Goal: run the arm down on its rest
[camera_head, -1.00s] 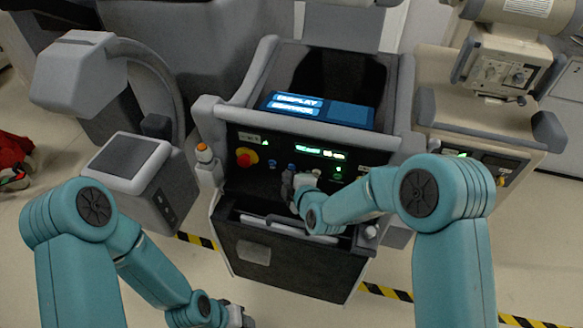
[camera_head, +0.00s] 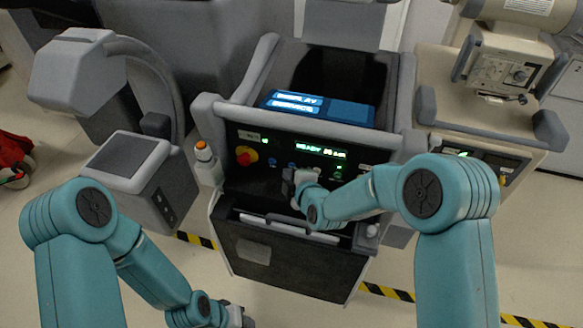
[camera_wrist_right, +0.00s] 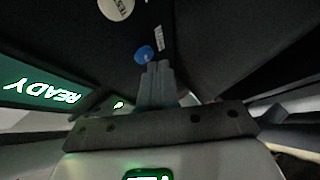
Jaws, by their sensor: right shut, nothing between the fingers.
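A grey C-shaped arm (camera_head: 150,62) with a blocky head (camera_head: 72,78) hangs at the left. The console panel (camera_head: 300,160) has a red knob on yellow (camera_head: 246,156), blue buttons (camera_head: 273,162) and a lit green display (camera_head: 320,150). My right gripper (camera_head: 288,182) is at the panel, shut and empty. In the right wrist view its fingers (camera_wrist_right: 157,84) end by a blue button (camera_wrist_right: 145,53); contact cannot be told. My left gripper (camera_head: 240,318) is low, partly cut off.
A blue-lit screen (camera_head: 320,107) sits above the panel. A bottle-like object with an orange top (camera_head: 203,155) stands at the console's left side. A beige cart with an instrument (camera_head: 500,72) is at the right. Striped floor tape (camera_head: 385,292) runs below.

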